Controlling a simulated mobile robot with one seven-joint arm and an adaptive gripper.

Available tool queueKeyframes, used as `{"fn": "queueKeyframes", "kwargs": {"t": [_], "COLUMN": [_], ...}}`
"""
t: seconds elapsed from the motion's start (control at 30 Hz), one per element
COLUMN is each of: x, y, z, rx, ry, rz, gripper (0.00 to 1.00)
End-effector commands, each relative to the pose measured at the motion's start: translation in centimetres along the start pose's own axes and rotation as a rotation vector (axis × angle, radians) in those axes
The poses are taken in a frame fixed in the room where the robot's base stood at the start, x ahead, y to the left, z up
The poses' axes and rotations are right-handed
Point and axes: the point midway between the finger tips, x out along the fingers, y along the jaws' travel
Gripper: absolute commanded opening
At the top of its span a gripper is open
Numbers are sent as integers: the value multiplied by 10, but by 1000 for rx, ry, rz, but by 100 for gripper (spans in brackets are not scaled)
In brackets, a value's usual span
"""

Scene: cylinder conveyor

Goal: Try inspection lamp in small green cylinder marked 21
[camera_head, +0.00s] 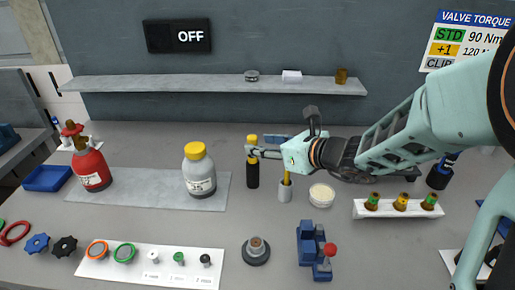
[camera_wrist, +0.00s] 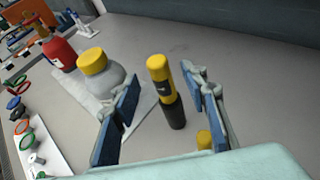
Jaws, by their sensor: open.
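A black upright stick with a yellow top, which looks like the inspection lamp (camera_head: 252,177), stands on the bench behind the middle. My gripper (camera_head: 251,152) reaches in from the right at the height of its upper part. In the wrist view the lamp (camera_wrist: 172,108) shows between the spread blue-padded fingers of my gripper (camera_wrist: 162,84), with gaps on both sides. The fingers are open and hold nothing. I cannot make out a small green cylinder marked 21. A grey cylinder with a yellow cap (camera_head: 199,172) and a red cylinder (camera_head: 90,168) stand to the left.
A grey cup with a yellow item (camera_head: 285,194) and a white round dish (camera_head: 321,195) stand close right of the lamp. A white rack (camera_head: 387,210) holds brass fittings. A blue vise-like tool (camera_head: 308,245) is in front. A shelf (camera_head: 215,86) runs behind.

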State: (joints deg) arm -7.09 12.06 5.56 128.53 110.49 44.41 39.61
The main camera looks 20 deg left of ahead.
Motion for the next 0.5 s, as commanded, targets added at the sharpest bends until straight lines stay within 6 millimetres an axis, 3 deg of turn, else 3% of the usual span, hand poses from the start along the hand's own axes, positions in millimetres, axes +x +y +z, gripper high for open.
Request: {"fn": "queueKeyframes", "kwargs": {"t": [0.3,0.5], "x": [42,46], "y": [1,1], "z": [-2,-2], "rx": [-1,-2], "ry": [0,0], "rz": [3,2], "gripper": [41,41]}}
